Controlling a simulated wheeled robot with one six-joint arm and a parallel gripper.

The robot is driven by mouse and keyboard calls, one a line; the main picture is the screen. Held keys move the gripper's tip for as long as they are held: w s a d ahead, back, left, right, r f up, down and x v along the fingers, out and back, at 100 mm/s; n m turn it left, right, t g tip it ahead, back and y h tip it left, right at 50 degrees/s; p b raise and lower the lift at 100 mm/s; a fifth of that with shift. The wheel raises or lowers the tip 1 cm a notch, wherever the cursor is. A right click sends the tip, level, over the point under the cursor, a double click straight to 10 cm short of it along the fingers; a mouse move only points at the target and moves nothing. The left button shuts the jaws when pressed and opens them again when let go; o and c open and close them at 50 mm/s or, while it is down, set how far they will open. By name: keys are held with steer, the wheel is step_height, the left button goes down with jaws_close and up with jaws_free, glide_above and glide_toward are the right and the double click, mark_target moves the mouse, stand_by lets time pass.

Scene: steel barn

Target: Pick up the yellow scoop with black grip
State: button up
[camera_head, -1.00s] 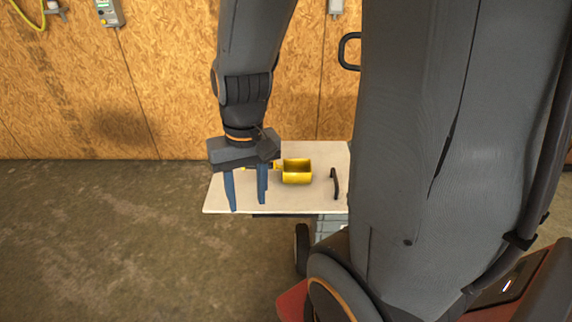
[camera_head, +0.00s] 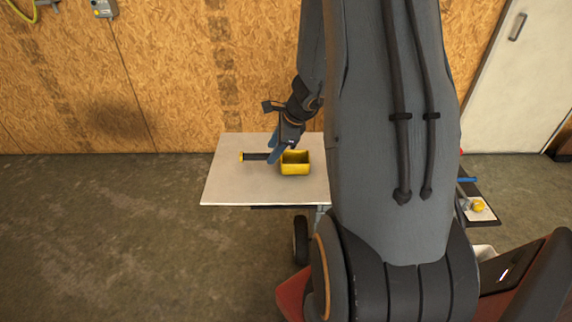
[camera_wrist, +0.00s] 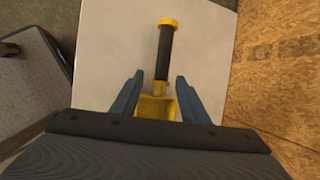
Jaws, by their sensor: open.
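The yellow scoop with black grip (camera_head: 295,167) lies on a pale table top (camera_head: 235,185). Its yellow bowl is on the right and its black grip, with a yellow end cap, points left. In the wrist view the scoop's black grip (camera_wrist: 165,53) points away from me, and the bowl is partly hidden below my gripper. My gripper (camera_head: 272,158) is open, with its blue fingers pointing down by the joint of grip and bowl. In the wrist view my gripper (camera_wrist: 157,84) has one finger on each side of the scoop, with gaps between.
A chipboard wall (camera_head: 170,80) stands behind the table. A second surface (camera_head: 482,208) with small yellow and blue items shows at the right, behind my arm. The table's left part is bare.

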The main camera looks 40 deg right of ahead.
mark_target(269, 154)
steer(key=x, duration=0.5)
steer(key=shift+w, duration=0.15)
steer(key=c, duration=1)
